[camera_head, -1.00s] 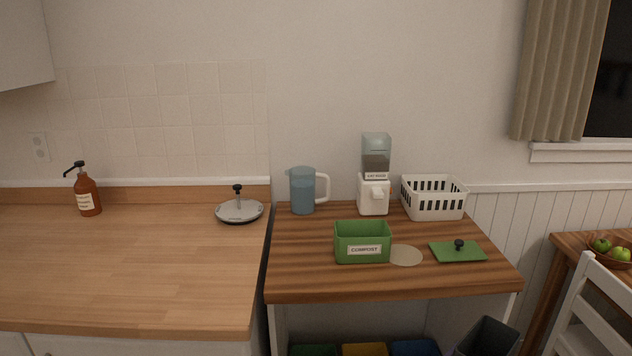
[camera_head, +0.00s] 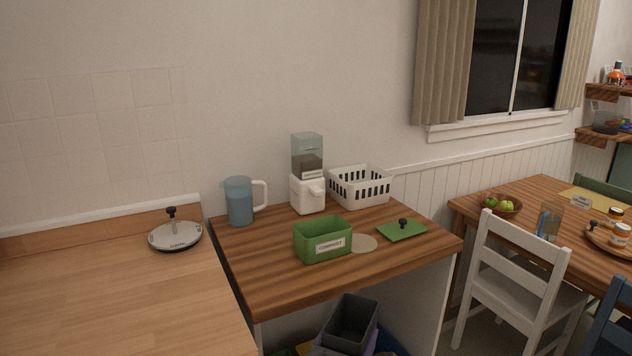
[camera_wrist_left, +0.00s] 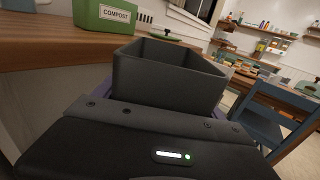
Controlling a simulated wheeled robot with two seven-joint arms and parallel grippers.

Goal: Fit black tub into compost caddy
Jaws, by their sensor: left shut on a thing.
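The green compost caddy (camera_head: 323,243), labelled COMPOST, stands upright on the dark wooden counter, and its top looks open. Its labelled front shows at the upper left of the left wrist view (camera_wrist_left: 104,14). The black tub (camera_head: 352,322) is an open, empty-looking dark grey box, below the counter's front edge in the head view. It fills the middle of the left wrist view (camera_wrist_left: 168,82). My left gripper (camera_head: 346,343) is shut on the tub, below and in front of the caddy; the tub hides most of the fingers. My right gripper is not in view.
A green lid (camera_head: 402,231) with a black knob and a round tan mat (camera_head: 362,243) lie right of the caddy. A blue pitcher (camera_head: 239,203), a dispenser (camera_head: 308,180) and a white basket (camera_head: 360,188) stand behind. A white chair (camera_head: 512,275) stands to the right.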

